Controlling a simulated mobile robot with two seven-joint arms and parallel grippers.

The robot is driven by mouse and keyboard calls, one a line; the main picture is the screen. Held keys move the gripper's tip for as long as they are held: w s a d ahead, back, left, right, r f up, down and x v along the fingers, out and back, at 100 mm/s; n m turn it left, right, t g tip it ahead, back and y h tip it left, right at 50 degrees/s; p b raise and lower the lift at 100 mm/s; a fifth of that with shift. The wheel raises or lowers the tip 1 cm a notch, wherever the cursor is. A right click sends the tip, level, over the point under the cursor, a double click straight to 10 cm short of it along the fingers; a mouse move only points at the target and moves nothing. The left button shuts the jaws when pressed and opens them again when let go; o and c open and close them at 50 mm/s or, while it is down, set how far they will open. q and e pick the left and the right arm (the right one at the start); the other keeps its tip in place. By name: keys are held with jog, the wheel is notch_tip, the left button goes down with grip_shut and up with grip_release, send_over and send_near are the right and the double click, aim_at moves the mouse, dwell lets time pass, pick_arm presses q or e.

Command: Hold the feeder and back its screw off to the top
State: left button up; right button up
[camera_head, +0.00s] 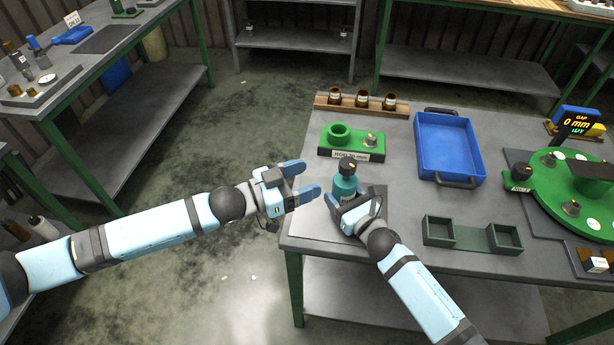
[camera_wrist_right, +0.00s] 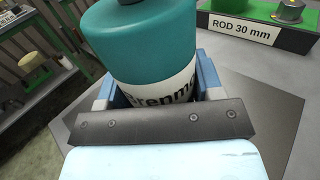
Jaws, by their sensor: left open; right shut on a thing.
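The feeder is a teal bottle-shaped body (camera_head: 345,186) with a dark screw knob (camera_head: 347,167) on top. It stands upright near the left edge of the table, on or over a dark mat (camera_head: 318,222). My right gripper (camera_head: 338,203) is shut around its lower body. The right wrist view shows the teal feeder (camera_wrist_right: 140,45) between the fingers, with a white label partly hidden by the gripper. My left gripper (camera_head: 314,181) is open and empty, just left of the feeder, with its fingers pointing toward it. How far the screw stands out is too small to tell.
Behind the feeder is a green block labelled ROD 30 mm (camera_head: 343,149), with a rack of brown bottles (camera_head: 362,105) beyond. A blue tray (camera_head: 481,155), a green two-box holder (camera_head: 470,238) and a green round fixture (camera_head: 573,180) with a gap display (camera_head: 577,122) stand to the right.

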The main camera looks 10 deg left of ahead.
jog(key=o, duration=1.3)
